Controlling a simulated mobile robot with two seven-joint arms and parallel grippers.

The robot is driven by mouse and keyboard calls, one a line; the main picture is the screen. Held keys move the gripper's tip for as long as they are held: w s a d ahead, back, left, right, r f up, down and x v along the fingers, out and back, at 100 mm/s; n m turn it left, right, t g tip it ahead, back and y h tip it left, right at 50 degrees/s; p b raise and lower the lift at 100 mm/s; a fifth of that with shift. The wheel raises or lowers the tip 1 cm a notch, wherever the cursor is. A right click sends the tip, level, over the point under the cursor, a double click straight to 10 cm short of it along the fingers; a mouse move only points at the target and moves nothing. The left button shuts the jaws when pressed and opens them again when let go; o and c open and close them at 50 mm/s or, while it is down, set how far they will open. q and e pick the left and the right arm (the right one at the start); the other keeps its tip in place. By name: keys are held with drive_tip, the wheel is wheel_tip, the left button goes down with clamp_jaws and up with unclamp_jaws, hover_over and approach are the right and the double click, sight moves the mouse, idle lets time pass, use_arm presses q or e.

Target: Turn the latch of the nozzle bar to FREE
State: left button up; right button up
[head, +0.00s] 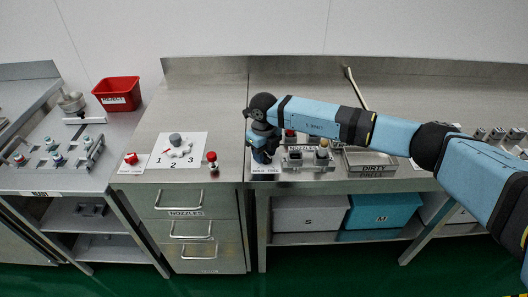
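My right gripper (262,154) points down at the left end of the fixture on the right bench, just above a small label (265,171) that seems to read HOLD and FREE. The gripper covers the spot behind this label, so the latch is hidden and I cannot tell its position. I cannot tell whether the fingers are open, shut or touching anything. The nozzle bar fixture (296,160) is to the right of the gripper, with a cream-topped piece (322,150) on it and red parts behind. My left gripper is not in view.
A tray labelled DIRTY PARTS (370,169) lies right of the fixture, under my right arm. To the left are a red knob (212,157), a dial plate numbered 1 to 3 (160,147) and a red handle (130,157). A red bin (117,94) stands at the far left.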

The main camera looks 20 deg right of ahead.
drive_tip(key=shift+r, duration=0.1)
drive_tip(key=shift+r, duration=0.3)
wheel_tip(320, 180, up, 13)
idle(0.4)
